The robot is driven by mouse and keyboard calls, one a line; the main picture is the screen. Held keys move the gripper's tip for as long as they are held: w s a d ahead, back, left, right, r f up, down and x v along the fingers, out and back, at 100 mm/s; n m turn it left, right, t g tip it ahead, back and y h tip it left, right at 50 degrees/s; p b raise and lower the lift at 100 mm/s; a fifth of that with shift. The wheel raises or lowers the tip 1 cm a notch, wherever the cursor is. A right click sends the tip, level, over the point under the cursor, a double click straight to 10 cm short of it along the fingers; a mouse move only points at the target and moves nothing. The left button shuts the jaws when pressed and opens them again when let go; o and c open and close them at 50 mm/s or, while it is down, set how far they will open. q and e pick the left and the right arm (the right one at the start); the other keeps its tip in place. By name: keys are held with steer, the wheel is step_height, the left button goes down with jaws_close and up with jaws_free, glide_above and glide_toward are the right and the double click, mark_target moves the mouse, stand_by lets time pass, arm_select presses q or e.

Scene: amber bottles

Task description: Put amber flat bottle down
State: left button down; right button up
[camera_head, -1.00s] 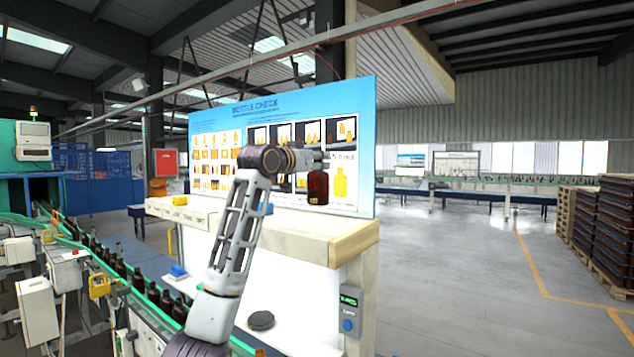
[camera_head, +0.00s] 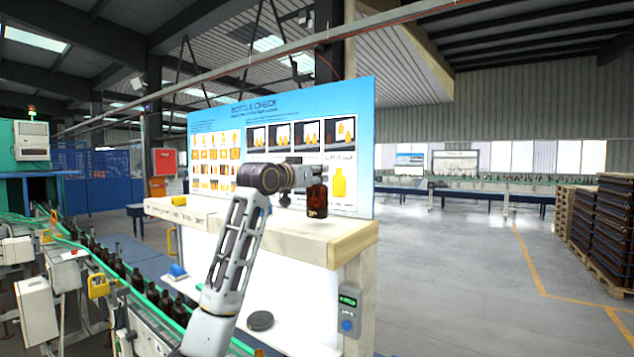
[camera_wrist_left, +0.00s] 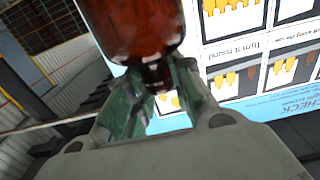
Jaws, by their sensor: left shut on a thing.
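The amber flat bottle (camera_head: 317,201) is upright at the right part of the wooden bench top (camera_head: 290,230), in front of the blue board. My left gripper (camera_head: 316,169) reaches it from the left and is shut on its neck. In the left wrist view the brown bottle (camera_wrist_left: 138,25) fills the top middle, with its neck between the fingertips (camera_wrist_left: 155,80). I cannot tell whether its base touches the bench top. My right gripper is not in view.
The "Bottle Check" board (camera_head: 280,140) stands behind the bench top. A yellow object (camera_head: 179,200) lies at the bench's left end. A conveyor with dark bottles (camera_head: 120,268) runs at the left. The bench top's right end is clear.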

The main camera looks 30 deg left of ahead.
arm_select(q)
steer(key=shift+f, duration=1.15)
steer(key=c, duration=1.3)
jaws_free()
steer(key=shift+o, duration=0.2)
steer(key=shift+s, duration=0.15)
steer(key=s+a+b, duration=0.1)
steer(key=s+b, duration=0.3)
steer(key=s, duration=0.7)
steer(key=shift+s+a, duration=0.3)
steer(key=shift+s, duration=0.05)
